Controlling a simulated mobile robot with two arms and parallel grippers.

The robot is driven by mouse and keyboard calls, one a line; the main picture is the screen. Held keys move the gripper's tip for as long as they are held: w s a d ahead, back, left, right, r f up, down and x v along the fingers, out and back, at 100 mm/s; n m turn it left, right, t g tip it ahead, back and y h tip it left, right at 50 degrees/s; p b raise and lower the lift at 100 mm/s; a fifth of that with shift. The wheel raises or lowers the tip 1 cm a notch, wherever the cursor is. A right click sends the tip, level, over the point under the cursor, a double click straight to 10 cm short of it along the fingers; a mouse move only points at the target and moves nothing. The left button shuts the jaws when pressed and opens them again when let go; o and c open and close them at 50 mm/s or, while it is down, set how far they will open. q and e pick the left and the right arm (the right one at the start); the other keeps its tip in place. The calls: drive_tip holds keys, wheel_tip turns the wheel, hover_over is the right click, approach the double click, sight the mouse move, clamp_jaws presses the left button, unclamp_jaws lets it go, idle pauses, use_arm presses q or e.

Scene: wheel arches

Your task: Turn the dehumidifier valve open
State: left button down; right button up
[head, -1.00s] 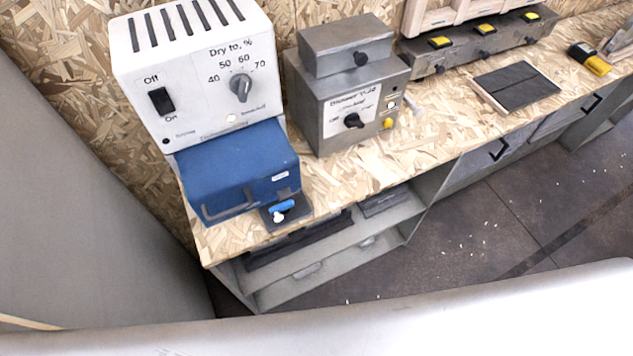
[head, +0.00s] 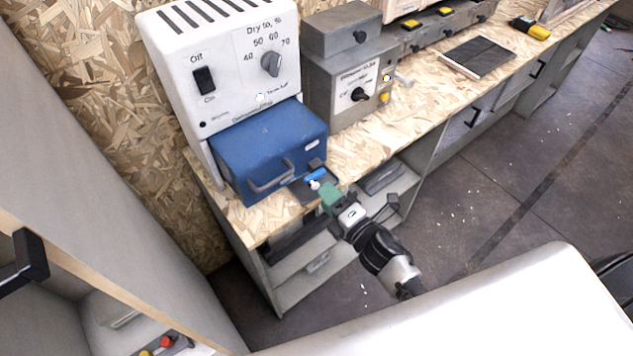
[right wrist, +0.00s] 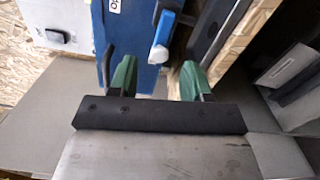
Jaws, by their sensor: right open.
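The dehumidifier (head: 225,65) is a white box with a dial and switch above a blue tank (head: 268,150). Its valve has a small blue handle (head: 316,175) with a white end, low at the tank's front right. My right gripper (head: 329,192) is right in front of the valve, with green fingertips. In the right wrist view the open fingers (right wrist: 155,80) stand on either side of the line to the blue and white valve handle (right wrist: 162,36), which lies just beyond them. I cannot tell whether they touch it. My left gripper is not in view.
A grey control box (head: 350,80) stands on the chipboard bench (head: 425,95) to the right. A dark panel (head: 477,56) and a yellow-black tool (head: 530,27) lie farther along. Shelves lie below the bench edge. A grey cabinet (head: 60,150) is at the left.

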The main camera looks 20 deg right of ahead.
sight(317, 187)
drive_tip(key=x, duration=0.4)
drive_tip(key=shift+a, duration=0.1)
drive_tip(key=shift+w+a, duration=0.1)
drive_tip(key=shift+w, duration=0.25)
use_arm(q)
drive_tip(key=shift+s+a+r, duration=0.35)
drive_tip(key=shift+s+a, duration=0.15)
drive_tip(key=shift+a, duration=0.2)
use_arm(e)
clamp_jaws()
use_arm(q)
drive_tip(key=shift+p, duration=0.3)
